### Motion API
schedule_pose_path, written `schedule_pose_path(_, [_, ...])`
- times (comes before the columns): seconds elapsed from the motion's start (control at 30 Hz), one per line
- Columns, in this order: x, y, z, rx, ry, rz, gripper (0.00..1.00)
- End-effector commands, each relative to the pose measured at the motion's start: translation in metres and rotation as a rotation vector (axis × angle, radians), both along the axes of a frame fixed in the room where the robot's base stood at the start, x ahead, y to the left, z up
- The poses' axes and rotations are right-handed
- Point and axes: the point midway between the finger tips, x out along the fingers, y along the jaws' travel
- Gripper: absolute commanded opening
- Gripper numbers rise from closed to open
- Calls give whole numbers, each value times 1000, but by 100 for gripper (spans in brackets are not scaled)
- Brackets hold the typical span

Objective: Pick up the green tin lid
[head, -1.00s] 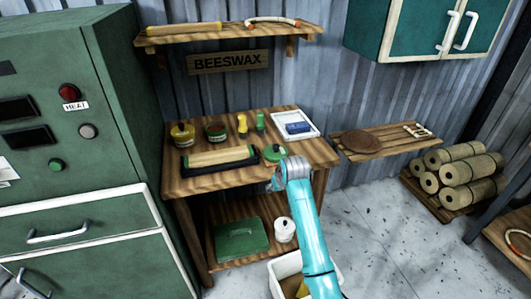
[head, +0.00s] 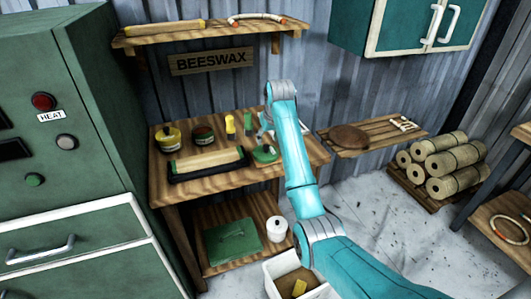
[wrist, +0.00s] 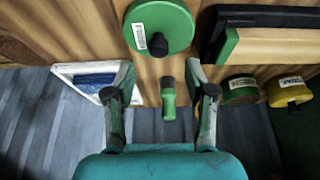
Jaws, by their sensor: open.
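The green tin lid (head: 265,154) is a round disc with a dark knob, lying on the wooden workbench near its front right. In the wrist view the lid (wrist: 150,14) shows at the top with a white label and black knob. My gripper (wrist: 160,72) is open and empty, its two fingers spread. In the wrist picture the lid lies above the fingertips, not between them. In the head view my gripper is mostly hidden behind my wrist, near the lid.
A green-topped small item (wrist: 168,97) shows between the fingers in the wrist view. A white tray with a blue block (wrist: 92,82) is beside the left finger. A black-framed block (head: 207,163) and two tins (head: 172,138) (head: 203,136) stand left of the lid. A shelf (head: 210,35) hangs above.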

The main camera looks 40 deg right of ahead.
Motion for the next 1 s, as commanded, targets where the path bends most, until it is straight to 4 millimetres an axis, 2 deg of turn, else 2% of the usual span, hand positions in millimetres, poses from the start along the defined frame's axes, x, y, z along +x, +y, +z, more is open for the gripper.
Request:
schedule_pose_path(0.27, [8,-2,-19,0,1,0,55])
schedule_pose_path(0.6, [25,-9,-56,0,1,0,55])
schedule_pose_path(0.9, [26,-9,-60,0,-1,0,55])
schedule_pose_path(1.0, [26,-9,-60,0,-1,0,30])
